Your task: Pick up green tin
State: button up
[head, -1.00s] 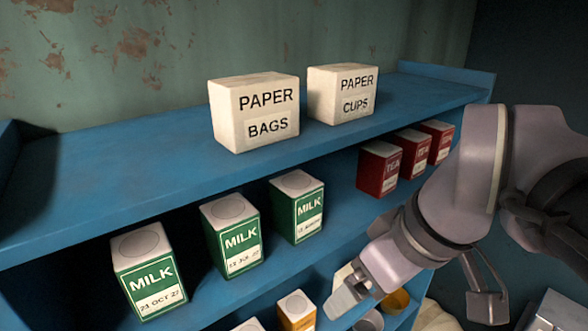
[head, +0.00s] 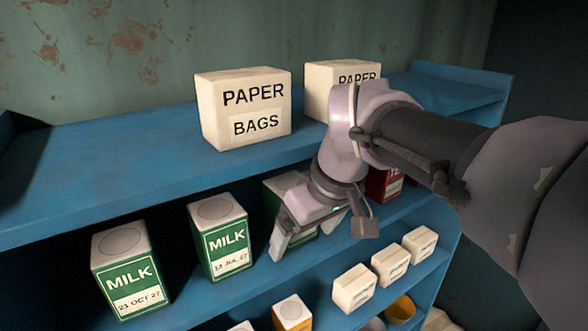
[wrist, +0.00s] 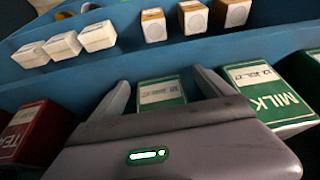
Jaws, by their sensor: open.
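Three green milk tins stand in a row on the middle blue shelf. In the head view the left tin (head: 132,272) and the middle tin (head: 221,240) are in clear sight. The right tin (head: 272,203) is mostly hidden behind my gripper (head: 306,232). In the wrist view my gripper (wrist: 161,80) is open, one finger on each side of this right tin (wrist: 161,90). I cannot tell whether the fingers touch it. The middle tin (wrist: 268,98) stands just beside the right-hand finger in the wrist view.
Red tea tins (head: 383,184) stand to the right on the same shelf. A paper bags box (head: 245,110) and a paper cups box (head: 335,82) stand on the top shelf above. Small white boxes (head: 354,287) and an orange-fronted box (head: 292,315) are on the lower shelf.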

jog(key=shift+w+d, duration=0.15)
jog(key=c, duration=2)
jog(key=shift+r, duration=0.1)
jog(key=shift+b, duration=0.3)
